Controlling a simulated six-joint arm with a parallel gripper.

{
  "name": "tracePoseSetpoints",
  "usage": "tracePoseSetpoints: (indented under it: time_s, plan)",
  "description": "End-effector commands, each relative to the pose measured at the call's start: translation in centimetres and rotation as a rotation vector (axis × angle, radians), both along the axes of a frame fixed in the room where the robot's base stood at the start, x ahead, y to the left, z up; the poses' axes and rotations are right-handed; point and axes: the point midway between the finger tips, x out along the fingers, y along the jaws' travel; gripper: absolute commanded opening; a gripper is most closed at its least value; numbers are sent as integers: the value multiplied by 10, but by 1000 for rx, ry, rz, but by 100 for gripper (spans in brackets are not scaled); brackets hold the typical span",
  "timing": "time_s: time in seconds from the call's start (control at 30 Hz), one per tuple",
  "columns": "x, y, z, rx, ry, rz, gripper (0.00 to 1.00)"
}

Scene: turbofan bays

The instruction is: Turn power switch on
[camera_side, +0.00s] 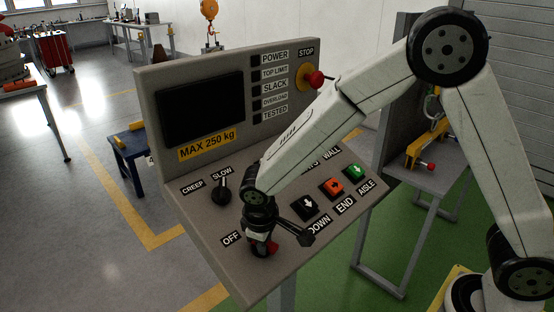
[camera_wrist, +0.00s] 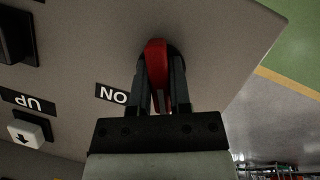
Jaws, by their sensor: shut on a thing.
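The power switch shows in the wrist view as a red handle (camera_wrist: 156,60) on a dark round base, on the sloped grey panel. My gripper (camera_wrist: 161,85) is shut on the red handle, with one black finger on each side. The ON label (camera_wrist: 112,95) is upside down to the left of the handle there. In the side view my gripper (camera_side: 261,247) is at the panel's lower front, and a bit of red shows beside it. The OFF label (camera_side: 230,239) lies left of it. My gripper hides most of the switch there. The lamp squares beside POWER (camera_side: 274,57) look dark.
A red STOP button (camera_side: 316,79) sticks out of the upright panel. The dark screen (camera_side: 201,107) is left of the labels.

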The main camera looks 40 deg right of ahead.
Motion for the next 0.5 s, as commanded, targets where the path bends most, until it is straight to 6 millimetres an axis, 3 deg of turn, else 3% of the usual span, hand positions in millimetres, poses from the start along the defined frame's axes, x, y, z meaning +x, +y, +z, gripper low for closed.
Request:
tracePoseSetpoints:
  time_s: [0.5]
  plan:
    - [0, -1, 1, 187, -1, -420, 0]
